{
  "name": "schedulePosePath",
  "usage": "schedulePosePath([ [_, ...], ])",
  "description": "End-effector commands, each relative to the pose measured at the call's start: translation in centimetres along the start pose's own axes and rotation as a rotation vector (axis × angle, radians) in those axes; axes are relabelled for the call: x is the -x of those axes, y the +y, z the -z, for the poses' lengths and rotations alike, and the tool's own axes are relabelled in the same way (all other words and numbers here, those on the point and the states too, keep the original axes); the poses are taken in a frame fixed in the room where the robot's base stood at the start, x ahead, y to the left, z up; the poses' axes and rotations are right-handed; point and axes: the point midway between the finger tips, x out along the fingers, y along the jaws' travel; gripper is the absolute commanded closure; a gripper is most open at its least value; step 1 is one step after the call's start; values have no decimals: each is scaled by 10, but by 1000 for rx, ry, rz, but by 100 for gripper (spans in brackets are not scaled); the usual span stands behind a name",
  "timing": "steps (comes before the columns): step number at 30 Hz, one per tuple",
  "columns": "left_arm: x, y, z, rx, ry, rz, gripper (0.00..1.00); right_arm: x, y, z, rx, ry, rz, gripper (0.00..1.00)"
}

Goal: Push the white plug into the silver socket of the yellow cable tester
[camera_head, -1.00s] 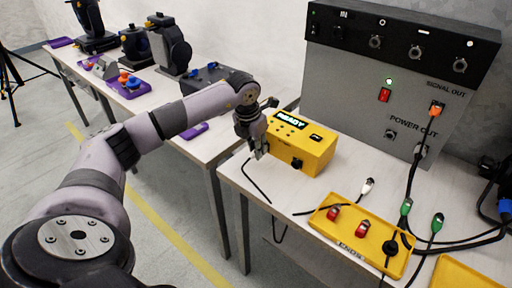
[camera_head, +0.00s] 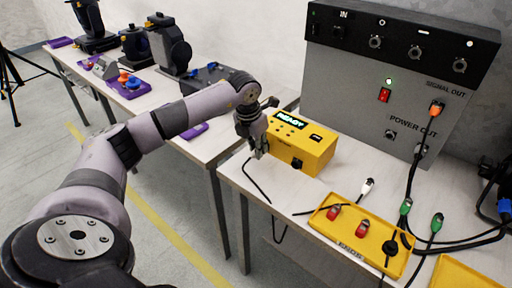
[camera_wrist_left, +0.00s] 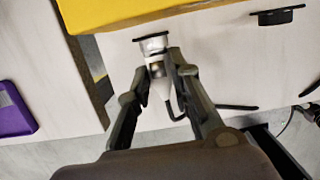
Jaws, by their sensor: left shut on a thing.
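The yellow cable tester (camera_head: 305,145) stands on the near table with a lit green display; its yellow edge fills the top of the wrist view (camera_wrist_left: 130,12). My left gripper (camera_head: 259,152) is at the tester's left side, and its fingers (camera_wrist_left: 160,72) are shut on a white plug (camera_wrist_left: 160,92). The silver socket (camera_wrist_left: 152,44) is straight ahead of the plug, between the fingertips. The plug's front end meets or nearly meets the socket; I cannot tell how deep it sits. In the head view the gripper hides plug and socket. A black cable trails from the plug.
A yellow tray (camera_head: 345,245) with red plugs is in front of the tester. Another white plug (camera_head: 367,186) and green plugs (camera_head: 405,207) lie near it. A large grey panel (camera_head: 385,100) stands behind. The table edge is close below my gripper.

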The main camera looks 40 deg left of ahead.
Motion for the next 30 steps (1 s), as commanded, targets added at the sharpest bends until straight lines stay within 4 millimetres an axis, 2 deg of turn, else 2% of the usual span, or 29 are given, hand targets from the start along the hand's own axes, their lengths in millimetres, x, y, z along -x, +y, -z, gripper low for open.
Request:
schedulePosePath([
  [26, -2, 0, -11, -1, -2, 0, 100, 0, 0, 0, 0, 0, 0, 60],
  [27, -2, 0, -11, -1, -2, 0, 78, 0, 0, 0, 0, 0, 0, 60],
  [30, -2, 0, -11, -1, -2, 0, 71, 0, 0, 0, 0, 0, 0, 60],
])
